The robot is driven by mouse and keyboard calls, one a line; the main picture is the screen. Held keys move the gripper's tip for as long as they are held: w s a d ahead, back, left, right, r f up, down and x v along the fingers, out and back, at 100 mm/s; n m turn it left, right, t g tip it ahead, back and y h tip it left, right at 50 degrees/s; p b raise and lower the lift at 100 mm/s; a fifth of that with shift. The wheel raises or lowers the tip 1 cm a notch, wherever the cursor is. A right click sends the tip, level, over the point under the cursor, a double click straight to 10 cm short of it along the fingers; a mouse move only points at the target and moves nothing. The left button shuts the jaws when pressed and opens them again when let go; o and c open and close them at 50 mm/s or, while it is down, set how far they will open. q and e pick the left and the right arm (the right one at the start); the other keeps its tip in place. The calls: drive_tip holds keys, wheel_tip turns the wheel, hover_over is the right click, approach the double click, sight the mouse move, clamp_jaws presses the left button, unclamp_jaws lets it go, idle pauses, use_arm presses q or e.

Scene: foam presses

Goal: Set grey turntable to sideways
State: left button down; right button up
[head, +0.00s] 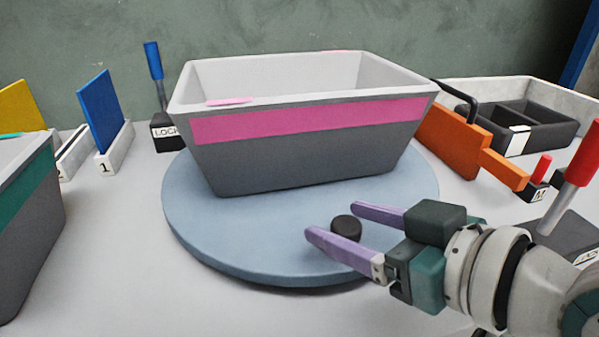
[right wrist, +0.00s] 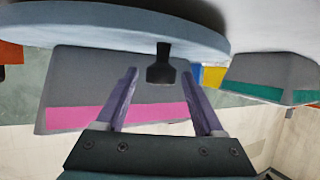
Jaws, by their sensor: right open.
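The grey turntable (head: 235,235) is a blue-grey round disc on the table. It carries a grey bin (head: 300,156) with a pink band, its long side roughly facing me. A black knob (head: 346,227) stands near the disc's front right edge. My right gripper (head: 334,220) is open, with its purple fingers on either side of the knob. In the right wrist view the knob (right wrist: 160,70) shows between the two fingers, with a gap on each side. The disc (right wrist: 90,25) and the bin (right wrist: 75,85) also show there. My left gripper is not in view.
A bin with a teal band (head: 28,215) stands at the left. Behind are a blue panel in a numbered holder (head: 115,148) and a blue-handled lever (head: 154,62) labelled LOCK. An orange part (head: 460,142), a black tray (head: 535,128) and a red-handled lever (head: 580,160) are at the right.

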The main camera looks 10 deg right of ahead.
drive_tip(key=shift+w+a+f, duration=0.1)
drive_tip(key=shift+w, duration=0.15)
clamp_jaws()
idle(0.4)
idle(0.9)
